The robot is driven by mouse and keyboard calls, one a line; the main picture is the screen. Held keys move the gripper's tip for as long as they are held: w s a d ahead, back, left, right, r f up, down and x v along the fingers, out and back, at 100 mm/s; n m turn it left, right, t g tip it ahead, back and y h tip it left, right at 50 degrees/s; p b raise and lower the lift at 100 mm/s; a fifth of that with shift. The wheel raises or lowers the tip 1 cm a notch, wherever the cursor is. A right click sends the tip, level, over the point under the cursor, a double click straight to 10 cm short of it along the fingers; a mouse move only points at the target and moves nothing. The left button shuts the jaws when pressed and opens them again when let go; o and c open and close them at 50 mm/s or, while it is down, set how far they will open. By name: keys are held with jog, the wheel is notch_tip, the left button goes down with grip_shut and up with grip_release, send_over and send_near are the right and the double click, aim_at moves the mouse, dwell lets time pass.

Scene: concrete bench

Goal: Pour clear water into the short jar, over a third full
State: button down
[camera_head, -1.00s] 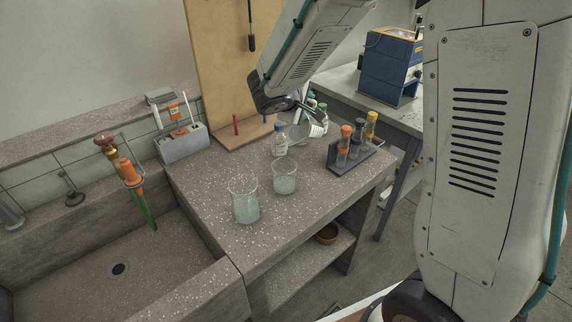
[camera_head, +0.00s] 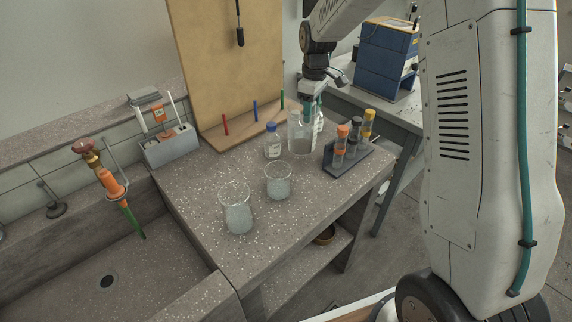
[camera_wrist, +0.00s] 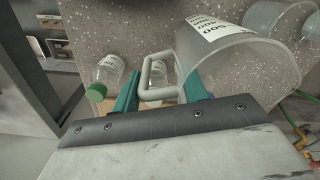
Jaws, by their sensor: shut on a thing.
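The short jar (camera_head: 278,184), clear glass, stands upright on the bench; its lower part looks paler, but I cannot clearly tell the liquid level. A taller clear glass jar (camera_head: 236,212) stands front-left of it. My gripper (camera_head: 313,92) is shut on the handle of a clear jug (camera_head: 300,138), behind and right of the short jar. In the wrist view, the teal fingers (camera_wrist: 160,90) close around the jug's handle, and the jug (camera_wrist: 238,62) shows a white label with numbers. The jug looks roughly upright in the head view; whether it touches the bench is unclear.
A blue-capped bottle (camera_head: 272,143) stands left of the jug. A green-capped bottle (camera_wrist: 106,76) is close beside my fingers. A rack (camera_head: 347,160) of vials with coloured caps stands right. The sink (camera_head: 105,265) is left. The bench front is clear.

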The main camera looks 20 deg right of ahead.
jog(key=shift+s+a+r, duration=0.1)
jog(key=shift+a+r, duration=0.05)
jog(key=shift+a, duration=0.25)
jog(key=shift+d+r, duration=0.1)
jog(key=shift+d, duration=0.35)
jog(key=shift+r, duration=1.4)
jog(key=shift+a, duration=0.1)
notch_tip(320, 180, down, 3)
jog(key=shift+s+a+r+t+h, duration=0.15)
jog(key=shift+s+a+t+h, duration=0.55)
jog(key=shift+a+t+h, duration=0.1)
jog(key=shift+s+a+r+t+h, duration=0.15)
jog(key=shift+s+a+t+h, duration=0.55)
jog(key=shift+t+h, duration=0.1)
